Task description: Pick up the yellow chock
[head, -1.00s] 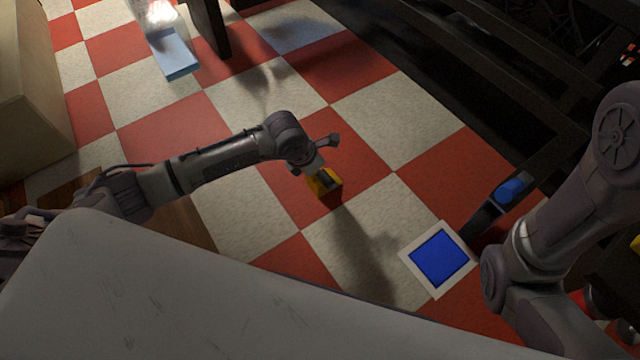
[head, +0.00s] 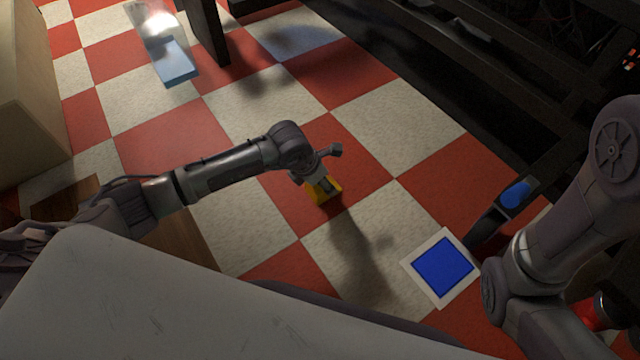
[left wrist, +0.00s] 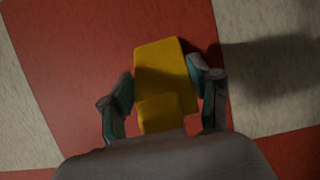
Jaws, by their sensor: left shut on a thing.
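The yellow chock (head: 327,190) is at the middle of the floor in the head view, on or just above a red tile. In the left wrist view the yellow chock (left wrist: 163,72) sits between the fingers, with a taller and a lower part showing. My left gripper (head: 320,182) is over it, pointing down, and is shut on it; in the left wrist view the left gripper (left wrist: 165,95) has a finger on each side. I cannot tell whether the chock touches the floor.
A blue square with a white border (head: 444,266) lies on the floor to the right. A dark item with a blue top (head: 515,194) stands beyond it. A light blue block (head: 175,66) is at the back left, near a dark post (head: 210,32). A tan box (head: 28,85) stands far left.

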